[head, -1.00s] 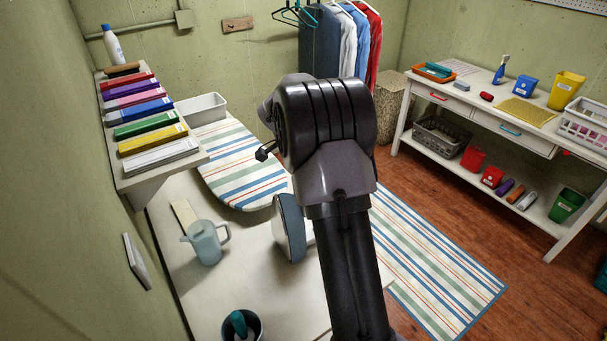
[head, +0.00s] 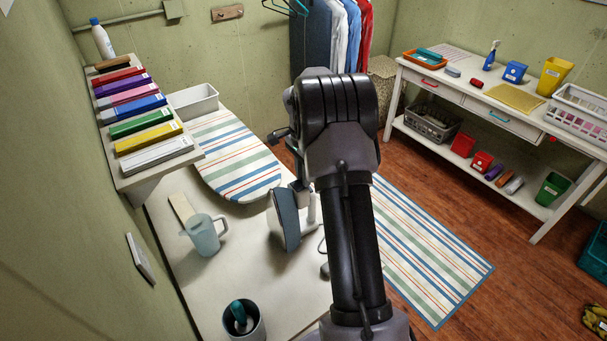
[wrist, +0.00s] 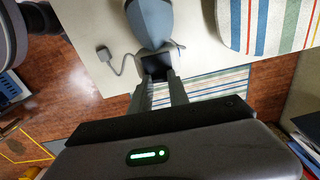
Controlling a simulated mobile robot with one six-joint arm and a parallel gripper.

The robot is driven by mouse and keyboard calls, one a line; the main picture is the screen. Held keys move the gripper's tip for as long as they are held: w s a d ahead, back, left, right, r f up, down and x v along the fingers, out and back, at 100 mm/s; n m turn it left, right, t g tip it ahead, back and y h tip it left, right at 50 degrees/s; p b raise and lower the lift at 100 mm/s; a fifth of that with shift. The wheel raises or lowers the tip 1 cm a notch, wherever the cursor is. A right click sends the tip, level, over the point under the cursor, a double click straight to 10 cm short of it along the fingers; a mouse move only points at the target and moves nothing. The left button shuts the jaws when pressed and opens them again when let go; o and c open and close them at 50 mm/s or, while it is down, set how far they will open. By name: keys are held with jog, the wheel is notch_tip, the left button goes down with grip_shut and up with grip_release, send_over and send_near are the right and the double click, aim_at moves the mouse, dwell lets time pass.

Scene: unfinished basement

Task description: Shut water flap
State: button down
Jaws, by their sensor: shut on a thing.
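A steam iron (head: 286,222), blue-grey and white, stands on end on the pale table. In the wrist view the iron (wrist: 152,22) is at the top centre, with its near end between my fingertips. My gripper (wrist: 157,78) is shut on a small part at that end. It also shows in the head view (head: 299,186), just above the iron's top and partly behind my arm. The water flap cannot be told apart from the iron's body, so its position is unclear.
A watering jug (head: 204,236) and a dark cup (head: 244,322) stand on the table (head: 185,290). A striped ironing board (head: 238,165) lies behind the iron. A cord with a plug (wrist: 104,54) lies beside the iron. A shelf of coloured boxes (head: 158,180) is at left.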

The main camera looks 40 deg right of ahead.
jog(key=shift+a+f, duration=0.1)
jog(key=c, duration=1.2)
grip_release()
jog(key=shift+c, duration=0.2)
notch_tip(320, 180, up, 18)
jog(key=p, duration=0.4)
jog(key=shift+a+f, duration=0.15)
jog(key=shift+f, duration=0.1)
jog(key=s+a+r+n+t+b, duration=0.15)
jog(key=s+a+n+b, duration=0.3)
jog(key=a, duration=0.65)
jog(key=s+a+n+t+b, duration=0.2)
jog(key=s+a+n+b, duration=0.3)
jog(key=a, duration=0.6)
jog(key=s+a+f+n+t+y+b, duration=0.1)
jog(key=s+a+f+n+b, duration=0.1)
jog(key=s+a+f, duration=0.3)
jog(key=s+a+f+n+t+y+b, duration=0.1)
jog(key=s+a+f+n+b, duration=0.2)
jog(key=s, duration=0.7)
notch_tip(320, 180, down, 2)
jog(key=a+b, duration=0.1)
jog(key=a, duration=0.2)
jog(key=shift+s+f+b, duration=0.15)
jog(key=shift+s+b, duration=0.2)
